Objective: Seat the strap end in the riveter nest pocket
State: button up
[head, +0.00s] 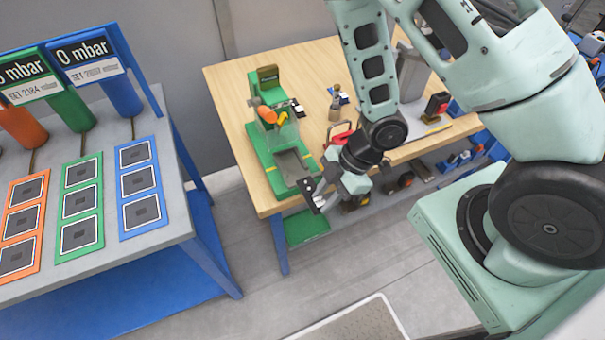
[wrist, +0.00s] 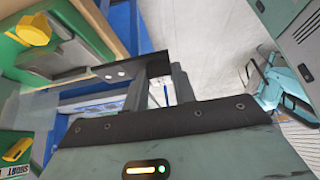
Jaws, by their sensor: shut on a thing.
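My gripper (head: 328,188) is at the front edge of the wooden bench and is shut on a dark strap (head: 311,194). In the wrist view my gripper's fingers (wrist: 160,84) hold the strap (wrist: 118,71) at one end. Its free end, with two pale holes, points left toward the riveter. The green riveter (head: 265,100) stands on the bench. Its grey nest (head: 292,166) lies at the front of its base, and shows in the wrist view (wrist: 55,58) just beyond the strap's free end. The strap appears outside the pocket; the height gap cannot be told.
The wooden bench (head: 235,90) holds a grey bin (head: 410,75) and small tools at right. A shelf with several items lies below it. At left a grey table (head: 185,190) carries orange, green and blue panels.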

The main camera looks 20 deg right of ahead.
aim_at(310, 192)
jog(key=w+b, duration=0.1)
jog(key=b, duration=0.3)
jog(key=shift+w+f, duration=0.4)
jog(key=w+b, duration=0.1)
jog(key=b, duration=0.2)
jog(key=shift+a, duration=0.1)
jog(key=w+b, duration=0.1)
jog(key=b, duration=0.3)
jog(key=shift+w+r+b, duration=0.15)
jog(key=shift+w+b, duration=0.1)
jog(key=shift+b, duration=0.15)
jog(key=w+p, duration=0.1)
jog(key=w, duration=0.4)
jog(key=w+p, duration=0.1)
jog(key=w, duration=0.1)
jog(key=shift+w+r+p, duration=0.15)
jog(key=shift+r+p, duration=0.15)
jog(key=shift+w+f, duration=0.2)
jog(key=shift+f, duration=1.6)
jog(key=shift+f, duration=0.15)
jog(key=o, duration=1)
